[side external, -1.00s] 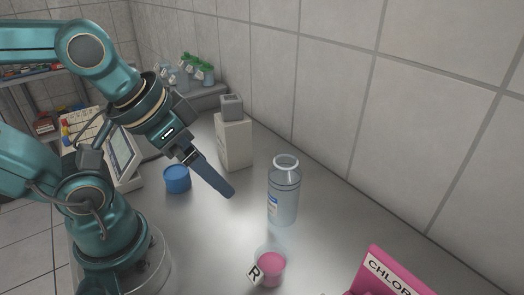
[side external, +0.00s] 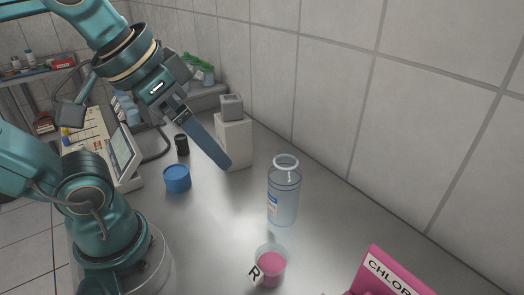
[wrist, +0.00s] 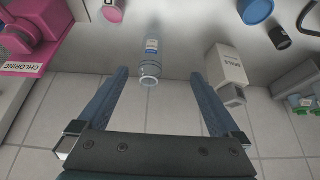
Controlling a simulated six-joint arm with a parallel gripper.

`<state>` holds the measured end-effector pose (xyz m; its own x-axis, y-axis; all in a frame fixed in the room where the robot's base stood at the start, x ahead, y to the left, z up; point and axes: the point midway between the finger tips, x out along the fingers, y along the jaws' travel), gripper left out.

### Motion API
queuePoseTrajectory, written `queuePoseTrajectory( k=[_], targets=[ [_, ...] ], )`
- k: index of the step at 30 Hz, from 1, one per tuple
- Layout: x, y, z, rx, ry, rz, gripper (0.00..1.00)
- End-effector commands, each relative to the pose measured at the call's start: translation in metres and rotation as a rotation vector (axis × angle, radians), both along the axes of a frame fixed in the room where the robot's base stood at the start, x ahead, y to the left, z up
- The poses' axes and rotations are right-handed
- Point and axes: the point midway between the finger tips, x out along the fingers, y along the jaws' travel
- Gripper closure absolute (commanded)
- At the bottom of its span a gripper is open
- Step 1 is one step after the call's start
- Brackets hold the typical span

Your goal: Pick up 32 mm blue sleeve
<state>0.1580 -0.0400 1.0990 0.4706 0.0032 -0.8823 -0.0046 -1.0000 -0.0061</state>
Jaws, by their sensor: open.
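The blue sleeve (side external: 177,179) is a short round blue piece standing on the grey bench, left of centre in the side view. It also shows at the top right edge of the wrist view (wrist: 257,10), partly cut off. My gripper (side external: 226,164) has long blue fingers and is above the bench, up and to the right of the sleeve, apart from it. In the wrist view my gripper (wrist: 159,75) is open, with its two fingers wide apart and no object held.
A clear bottle (side external: 284,194) stands right of the sleeve. A white box (side external: 236,145) is behind my fingertips. A small black cylinder (side external: 182,145) stands behind the sleeve. A pink cup (side external: 270,265) and pink chlorine box (side external: 386,274) are in front. A tiled wall bounds the bench.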

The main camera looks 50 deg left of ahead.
Motion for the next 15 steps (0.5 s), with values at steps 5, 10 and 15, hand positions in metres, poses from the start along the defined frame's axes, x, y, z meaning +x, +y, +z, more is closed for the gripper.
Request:
queuePoseTrajectory(
  k=[5,10,15],
  targets=[
    [-0.017,0.037,-0.036,0.327,0.276,-0.272,0.00],
    [-0.029,0.081,-0.047,0.646,0.567,-0.570,0.00],
    [-0.028,0.121,-0.037,0.930,0.852,-0.844,0.00]
  ],
)
